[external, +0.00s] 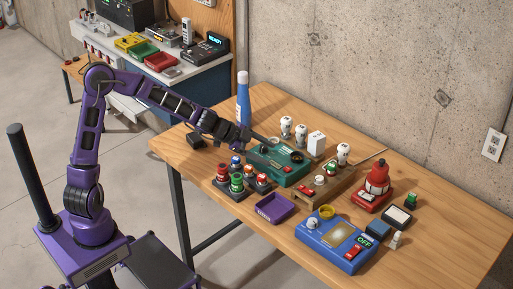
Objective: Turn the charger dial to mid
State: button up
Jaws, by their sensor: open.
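A blue box (319,248) at the table's front has a pale knob (312,223), a yellow ring, a red switch and a green "OFF" display. I cannot tell any dial's setting.
Red, green and blue-topped buttons (237,182) stand left of the green box, close to my arm. A blue bottle (243,100) stands behind it. A purple tray (278,208), red device (372,189) and white bulbs (301,131) surround it.

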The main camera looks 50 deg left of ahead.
jog(key=s+d+f+m+y, duration=0.2)
jog(key=d, duration=0.1)
jog(key=s+d+f+m+y, duration=0.2)
jog(key=s+d, duration=0.1)
jog(key=d, duration=0.1)
jog(key=s+d+f+m+y, duration=0.2)
jog(key=d+f+m, duration=0.1)
jog(key=shift+s+d+t, duration=0.2)
jog(key=shift+t, duration=0.1)
jog(key=s+d+r+m+t+y, duration=0.2)
jog(key=s+d+r+m+t, duration=0.5)
jog(key=s+d, duration=0.45)
jog(key=m+t+h, duration=0.2)
jog(key=m+h, duration=0.1)
jog(key=m, duration=0.6)
send_near(309, 223)
jog(key=w, duration=0.6)
jog(key=w+d, duration=0.1)
jog(key=w, duration=0.3)
jog(key=shift+r, duration=0.1)
grip_shut()
